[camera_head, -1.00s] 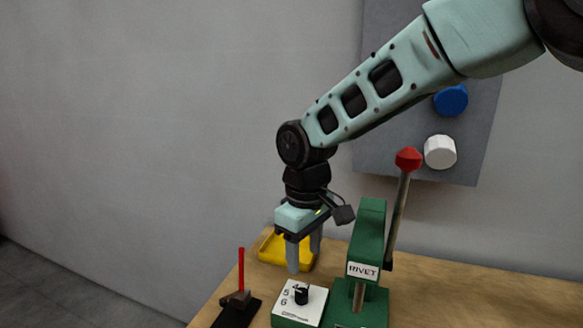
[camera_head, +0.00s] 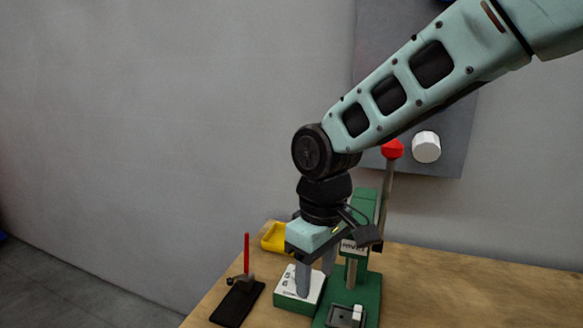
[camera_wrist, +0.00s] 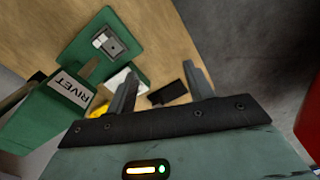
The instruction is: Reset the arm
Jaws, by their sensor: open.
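My gripper (camera_head: 316,280) is open, pointing down in front of the green rivet press. In the head view its fingers overlap the white-topped box (camera_head: 288,288) with numbers on it, and hide its knob. In the wrist view my gripper (camera_wrist: 162,85) shows its two fingers spread apart with nothing between them. The rivet press (camera_head: 362,212) stands just to the right of the gripper, its label partly covered by my wrist. It also shows at the left in the wrist view (camera_wrist: 62,105). I cannot tell whether the fingers touch the box.
A yellow tray (camera_head: 274,238) lies behind the gripper. A black base with a red upright lever (camera_head: 247,255) stands to the left. The press lever has a red knob (camera_head: 392,149). A grey wall panel carries a white knob (camera_head: 426,147). The table's right side (camera_head: 470,290) is clear.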

